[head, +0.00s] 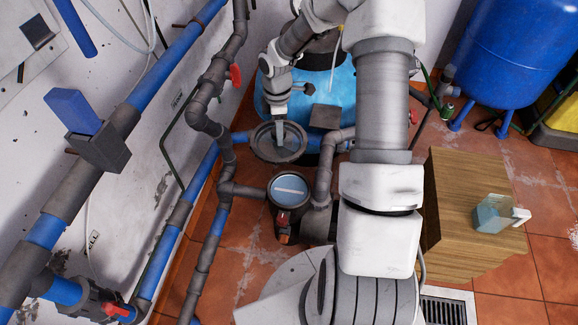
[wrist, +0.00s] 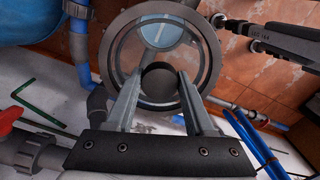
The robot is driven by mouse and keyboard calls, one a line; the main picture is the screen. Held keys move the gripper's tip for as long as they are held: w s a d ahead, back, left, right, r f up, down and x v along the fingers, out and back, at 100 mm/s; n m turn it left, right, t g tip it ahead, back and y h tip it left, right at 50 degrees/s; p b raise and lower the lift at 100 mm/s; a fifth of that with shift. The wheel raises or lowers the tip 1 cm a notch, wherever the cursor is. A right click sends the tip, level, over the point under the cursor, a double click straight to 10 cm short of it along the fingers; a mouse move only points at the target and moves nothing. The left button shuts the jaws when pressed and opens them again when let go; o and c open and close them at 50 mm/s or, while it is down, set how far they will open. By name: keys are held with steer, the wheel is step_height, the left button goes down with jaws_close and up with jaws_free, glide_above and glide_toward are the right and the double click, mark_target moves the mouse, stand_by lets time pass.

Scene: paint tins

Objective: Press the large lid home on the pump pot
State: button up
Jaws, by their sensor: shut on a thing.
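The large lid (head: 262,150) is a clear disc with a wide dark rim and a dark central knob. My gripper (head: 280,132) is shut on its knob from above. In the wrist view the fingers of my gripper (wrist: 158,88) flank the dark knob of the lid (wrist: 207,60). The pump pot (head: 290,177) has a dark round rim and a pale blue inside with a white bar across it. The lid is behind the pot in the head view, off to one side of its mouth. Through the clear lid, a pale blue disc shows near the top of the wrist view.
Grey and blue pipes run along the left wall, and a thick grey pipe (head: 325,170) rises beside the pot. A light blue tank (head: 345,88) stands behind the lid. A wooden cabinet (head: 455,215) at right carries a clear jug (head: 492,214). Tiled floor is open at lower right.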

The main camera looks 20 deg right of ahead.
step_height(320, 180, down, 18)
steer(key=s+d+n+p, duration=0.1)
steer(key=d+n, duration=0.1)
steer(key=n, duration=1.6)
steer(key=shift+d+p, duration=0.3)
steer(key=shift+f+b, duration=2.25)
steer(key=shift+f, duration=0.65)
steer(key=shift+f, duration=1)
steer(key=o, duration=1.3)
step_height(320, 180, up, 17)
steer(key=p, duration=0.5)
steer(key=shift+r, duration=0.15)
